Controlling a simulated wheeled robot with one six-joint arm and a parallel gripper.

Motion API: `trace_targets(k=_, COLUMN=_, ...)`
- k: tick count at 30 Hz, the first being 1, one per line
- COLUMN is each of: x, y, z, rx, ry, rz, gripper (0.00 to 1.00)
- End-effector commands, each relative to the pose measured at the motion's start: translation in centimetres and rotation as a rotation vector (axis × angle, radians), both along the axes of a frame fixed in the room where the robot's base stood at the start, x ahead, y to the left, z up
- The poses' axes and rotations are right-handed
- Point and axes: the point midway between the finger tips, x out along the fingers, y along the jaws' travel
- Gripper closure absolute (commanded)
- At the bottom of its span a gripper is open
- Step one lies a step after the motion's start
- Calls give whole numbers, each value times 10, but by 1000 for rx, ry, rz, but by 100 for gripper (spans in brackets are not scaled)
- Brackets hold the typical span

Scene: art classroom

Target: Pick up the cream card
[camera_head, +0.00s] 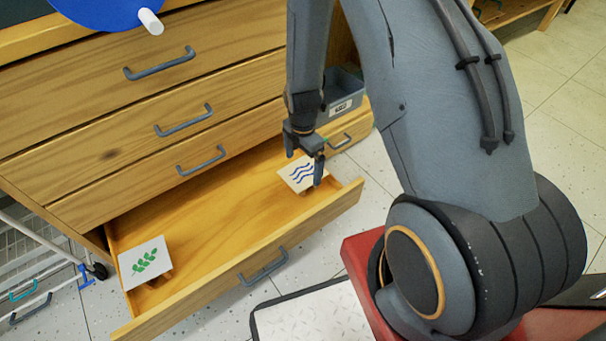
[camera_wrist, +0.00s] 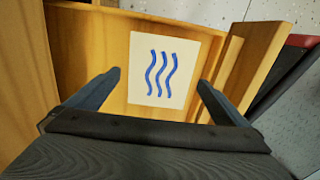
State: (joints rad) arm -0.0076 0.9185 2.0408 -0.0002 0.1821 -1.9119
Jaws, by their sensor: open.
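The cream card (camera_head: 297,175) has blue wavy lines and lies at the right end of the open drawer (camera_head: 215,225). In the wrist view the cream card (camera_wrist: 176,48) is flat to the camera, with its wavy lines upright. My gripper (camera_head: 304,163) is over the cream card and partly hides it. In the wrist view my gripper (camera_wrist: 158,79) has its two fingers spread, one on each side of the card's lower part, with nothing held. I cannot tell how far the fingertips are above the card.
A whiter card (camera_head: 145,262) with a green leaf sprig rests at the drawer's left end. The drawer's front wall (camera_head: 245,262) and right side wall rise near the cream card. A grey bin (camera_head: 343,95) stands behind my gripper. The drawer's middle is bare.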

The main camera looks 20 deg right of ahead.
Motion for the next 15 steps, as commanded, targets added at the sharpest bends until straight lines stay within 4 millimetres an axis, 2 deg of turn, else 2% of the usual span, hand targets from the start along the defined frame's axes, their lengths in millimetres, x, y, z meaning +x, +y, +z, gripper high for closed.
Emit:
trace_targets(k=1, x=0, y=0, z=-9, rx=0, ry=1, rz=0, gripper=0)
trace_targets(k=3, x=0, y=0, z=-13, rx=0, ry=1, rz=0, gripper=0)
trace_targets(k=10, x=0, y=0, z=-13, rx=0, ry=0, rz=0, gripper=2)
trace_targets(k=15, x=0, y=0, z=-13, rx=0, ry=0, rz=0, gripper=30)
